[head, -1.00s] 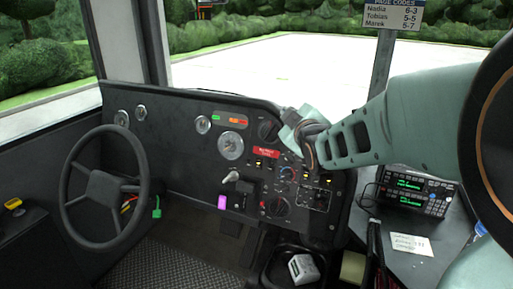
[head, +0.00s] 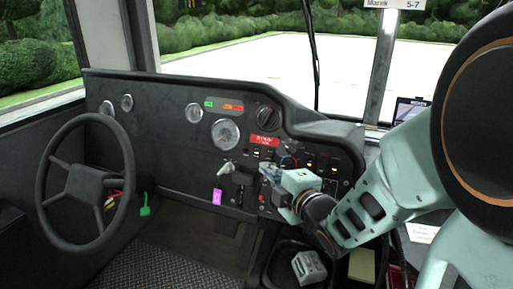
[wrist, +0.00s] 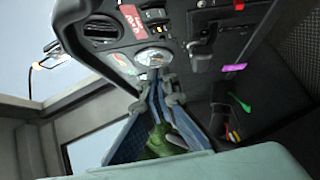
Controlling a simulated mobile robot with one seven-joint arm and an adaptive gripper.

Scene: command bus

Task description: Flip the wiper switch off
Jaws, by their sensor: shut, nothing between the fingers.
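The black dashboard panel (head: 165,128) carries several small rocker switches. One lit group of switches (head: 258,154) sits under a red label (head: 264,141), and another lit group (head: 312,156) is further right. I cannot read which one is the wiper switch. My gripper (head: 266,172) is in front of the panel, below the red label, and hides part of the controls. The red label (wrist: 132,20) and switches (wrist: 155,15) also show there. Contact with the panel cannot be told.
A steering wheel (head: 80,185) is at the left. A silver lever (head: 226,169) and a purple tag (head: 217,196) are left of my gripper. A dark bin (head: 283,250) with a grey item (head: 309,266) stands below. A windscreen pillar (head: 382,70) rises at the right.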

